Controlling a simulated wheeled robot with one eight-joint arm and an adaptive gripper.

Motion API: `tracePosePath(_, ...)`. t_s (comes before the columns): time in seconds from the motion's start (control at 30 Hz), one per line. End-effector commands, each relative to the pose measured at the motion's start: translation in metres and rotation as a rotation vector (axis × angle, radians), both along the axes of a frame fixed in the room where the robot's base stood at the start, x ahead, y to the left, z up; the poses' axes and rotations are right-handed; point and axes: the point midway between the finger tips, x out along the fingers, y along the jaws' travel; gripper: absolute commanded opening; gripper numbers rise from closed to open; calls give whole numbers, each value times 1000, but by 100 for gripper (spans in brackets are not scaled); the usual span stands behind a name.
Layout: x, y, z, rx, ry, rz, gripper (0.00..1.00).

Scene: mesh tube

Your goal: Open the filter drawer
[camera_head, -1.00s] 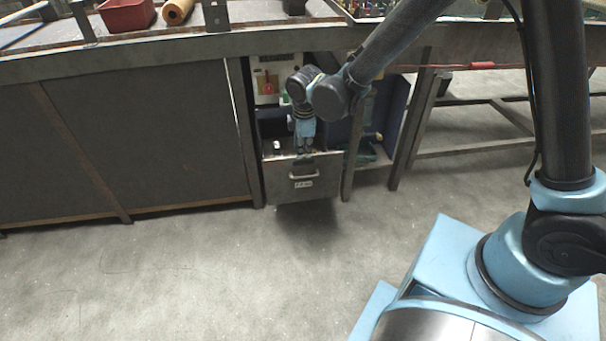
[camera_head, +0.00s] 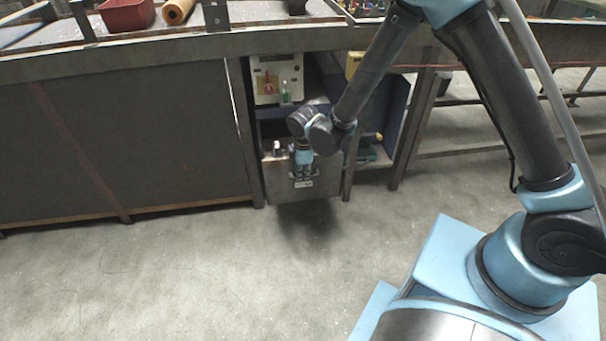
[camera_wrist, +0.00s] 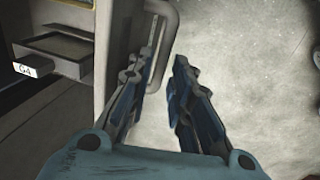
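The filter drawer (camera_head: 328,187) is a grey metal front low under the bench in the head view, with a small white label. The drawer's front also shows at the left of the wrist view (camera_wrist: 113,40). Its handle (camera_wrist: 174,32) is a grey U-shaped bar standing out from the front. My gripper (camera_wrist: 166,60) is open, with a gap between the fingers. The left fingertip overlaps the handle's loop and the right fingertip is just beyond the outer bar. I cannot tell whether they touch it. In the head view my gripper (camera_head: 303,178) hides the handle.
Above the drawer is a white panel (camera_head: 277,80) with a red switch and a green part. A bench leg (camera_head: 349,165) stands close at the drawer's right. A smaller tray labelled G4 (camera_wrist: 62,50) shows at the left of the wrist view. The floor in front is clear.

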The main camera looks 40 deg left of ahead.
Motion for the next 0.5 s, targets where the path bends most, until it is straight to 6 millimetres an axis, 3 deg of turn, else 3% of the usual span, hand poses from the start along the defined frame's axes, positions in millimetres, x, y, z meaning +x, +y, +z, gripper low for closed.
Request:
tracePosePath(0.2, 2, 2, -13, 0, 0, 0, 20)
tracePosePath(0.5, 2, 2, -15, 0, 0, 0, 20)
